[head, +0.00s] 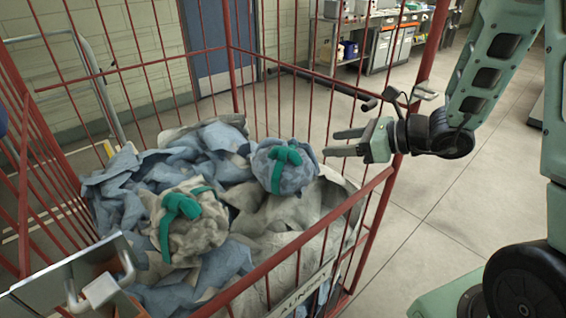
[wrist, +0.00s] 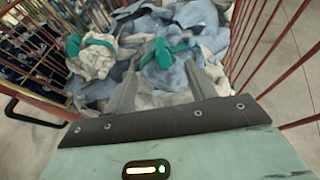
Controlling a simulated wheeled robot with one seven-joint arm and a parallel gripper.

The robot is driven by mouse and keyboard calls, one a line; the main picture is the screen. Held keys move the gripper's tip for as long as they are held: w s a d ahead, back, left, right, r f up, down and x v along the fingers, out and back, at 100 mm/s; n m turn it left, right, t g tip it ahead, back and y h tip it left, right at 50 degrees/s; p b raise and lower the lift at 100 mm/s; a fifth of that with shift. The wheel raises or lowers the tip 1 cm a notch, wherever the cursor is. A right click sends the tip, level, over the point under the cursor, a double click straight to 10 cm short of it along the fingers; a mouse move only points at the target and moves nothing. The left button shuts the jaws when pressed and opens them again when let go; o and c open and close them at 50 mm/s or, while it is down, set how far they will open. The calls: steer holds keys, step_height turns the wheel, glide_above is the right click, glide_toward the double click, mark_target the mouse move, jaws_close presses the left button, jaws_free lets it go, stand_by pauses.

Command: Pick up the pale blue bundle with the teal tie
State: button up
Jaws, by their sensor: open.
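The pale blue bundle with the teal tie (head: 291,176) lies on top of the linen in the cage, at its right side in the head view. It also shows in the wrist view (wrist: 165,74), just beyond my fingertips. A second bundle, grey-beige with a teal tie (head: 195,235), lies nearer and to the left; it is at the upper left in the wrist view (wrist: 90,60). My gripper (head: 338,142) is open and empty, to the right of the blue bundle and a little above it. In the wrist view its two fingers point toward the blue bundle without visible contact.
A red wire cage (head: 290,247) surrounds loose blue and grey linen (head: 130,185). Its bars and top rails stand close to my arm. A metal flap with a latch (head: 60,290) is at the front left. Tiled floor (head: 450,215) is clear at the right.

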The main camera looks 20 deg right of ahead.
steer(key=p, duration=0.1)
glide_toward(281, 148)
steer(key=x, duration=0.5)
steer(key=shift+w+f, duration=0.1)
steer(key=shift+f, duration=0.1)
steer(key=p+x, duration=0.2)
steer(key=x, duration=0.2)
steer(key=shift+w+a+r, duration=0.1)
steer(key=shift+a, duration=0.05)
steer(key=shift+w+a+f, duration=0.25)
steer(key=shift+w+a, duration=0.05)
steer(key=shift+w, duration=0.1)
jaws_close()
stand_by(0.6)
